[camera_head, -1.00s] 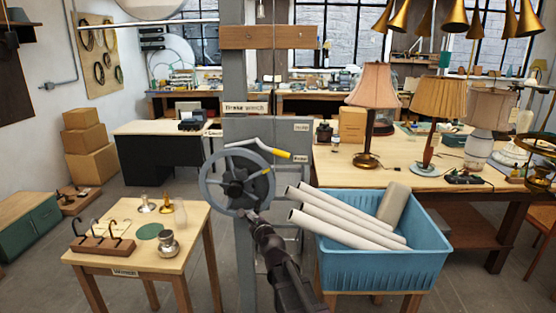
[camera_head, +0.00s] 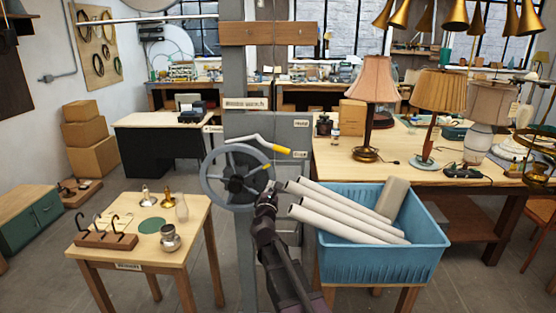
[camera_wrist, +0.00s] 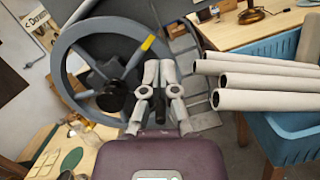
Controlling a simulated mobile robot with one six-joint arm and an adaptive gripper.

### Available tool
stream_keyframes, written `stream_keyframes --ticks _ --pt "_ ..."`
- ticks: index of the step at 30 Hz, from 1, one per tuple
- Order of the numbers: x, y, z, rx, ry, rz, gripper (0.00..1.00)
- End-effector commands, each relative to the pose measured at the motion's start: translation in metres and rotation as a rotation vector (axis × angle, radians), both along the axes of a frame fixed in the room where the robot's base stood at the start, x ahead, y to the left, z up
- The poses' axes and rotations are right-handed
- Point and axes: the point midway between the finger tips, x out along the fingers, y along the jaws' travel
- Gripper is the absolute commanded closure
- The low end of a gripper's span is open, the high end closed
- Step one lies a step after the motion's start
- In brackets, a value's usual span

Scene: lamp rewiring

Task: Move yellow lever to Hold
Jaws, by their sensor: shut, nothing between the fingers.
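The lever with a pale bent arm and a yellow grip (camera_head: 276,149) sticks out to the right above the spoked grey handwheel (camera_head: 207,180) on the winch post. Two small labels, an upper one (camera_head: 301,123) and a lower one (camera_head: 300,154), sit on the grey panel; their text is too small to read surely. The grip is level with the lower label. My gripper (camera_head: 271,188) is shut and empty, below the grip at the wheel's right edge.
A blue bin (camera_head: 385,266) with several pale rolled tubes (camera_head: 345,222) stands close on the right of my gripper. A small wooden table (camera_head: 190,235) with hooks and lamp parts is on the left. A long table with lamps (camera_head: 440,158) is behind the bin.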

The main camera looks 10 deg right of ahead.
Motion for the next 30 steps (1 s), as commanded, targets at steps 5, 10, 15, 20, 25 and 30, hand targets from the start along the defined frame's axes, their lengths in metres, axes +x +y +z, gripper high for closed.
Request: stream_keyframes --ticks 5,10,15,20,25,30 --pt "0.003 -0.001 0.001 -0.002 0.001 0.000 1.00" --pt "0.014 -0.004 0.003 -0.003 0.001 -0.001 1.00" --pt "0.033 -0.010 0.007 -0.003 0.001 -0.001 1.00" --pt "0.055 -0.017 0.012 -0.003 0.001 0.000 1.00" --pt "0.080 -0.026 0.017 -0.003 0.001 -0.001 1.00" --pt "0.098 -0.033 0.025 -0.003 0.001 0.000 1.00"
